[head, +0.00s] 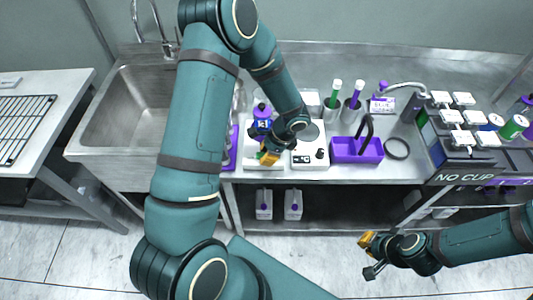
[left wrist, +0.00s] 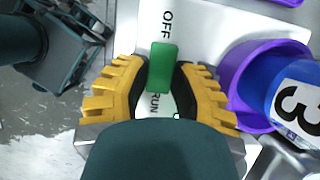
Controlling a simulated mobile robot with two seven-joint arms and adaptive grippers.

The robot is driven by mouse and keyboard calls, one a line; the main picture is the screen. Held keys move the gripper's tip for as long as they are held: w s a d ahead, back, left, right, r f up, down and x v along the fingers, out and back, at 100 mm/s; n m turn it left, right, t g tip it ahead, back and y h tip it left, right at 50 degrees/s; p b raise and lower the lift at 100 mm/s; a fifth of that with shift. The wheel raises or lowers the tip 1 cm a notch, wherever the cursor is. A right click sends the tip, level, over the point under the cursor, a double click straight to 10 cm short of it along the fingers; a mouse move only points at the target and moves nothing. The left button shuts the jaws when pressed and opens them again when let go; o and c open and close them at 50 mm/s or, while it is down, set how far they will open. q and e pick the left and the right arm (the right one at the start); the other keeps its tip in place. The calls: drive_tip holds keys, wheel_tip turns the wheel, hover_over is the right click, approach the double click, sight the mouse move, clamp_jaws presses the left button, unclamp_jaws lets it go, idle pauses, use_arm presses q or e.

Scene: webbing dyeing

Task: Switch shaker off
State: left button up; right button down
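The shaker is a white unit (head: 262,167) on the counter, mostly hidden by my left arm in the head view. In the left wrist view its white panel (left wrist: 208,22) reads OFF and RUN, with a green switch (left wrist: 162,68) between the words. I cannot tell the switch's setting. My left gripper (head: 268,156) is at the panel. In the left wrist view its yellow fingers (left wrist: 162,80) stand either side of the switch, not visibly clamped on it. My right gripper (head: 367,256) is open and empty in front of the counter at lower right.
A blue bottle marked 3 (left wrist: 295,95) stands in a purple holder (left wrist: 238,75) close to the right finger. A white device (head: 311,158), a purple tray (head: 344,152) and a black ring (head: 397,148) lie right of the shaker. A sink (head: 130,110) is at left.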

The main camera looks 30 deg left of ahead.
use_arm(q)
clamp_jaws()
drive_tip(key=shift+s+h, duration=0.1)
drive_tip(key=shift+h, duration=0.2)
drive_tip(key=shift+s+a+t+h+b, duration=0.1)
drive_tip(key=shift+a+t+h+b, duration=0.15)
drive_tip(key=shift+t+h, duration=0.35)
drive_tip(key=shift+r+t+h, duration=0.1)
drive_tip(key=shift+t+h, duration=0.5)
drive_tip(key=shift+h, duration=0.5)
drive_tip(key=o, duration=0.8)
unclamp_jaws()
drive_tip(key=shift+c, duration=0.2)
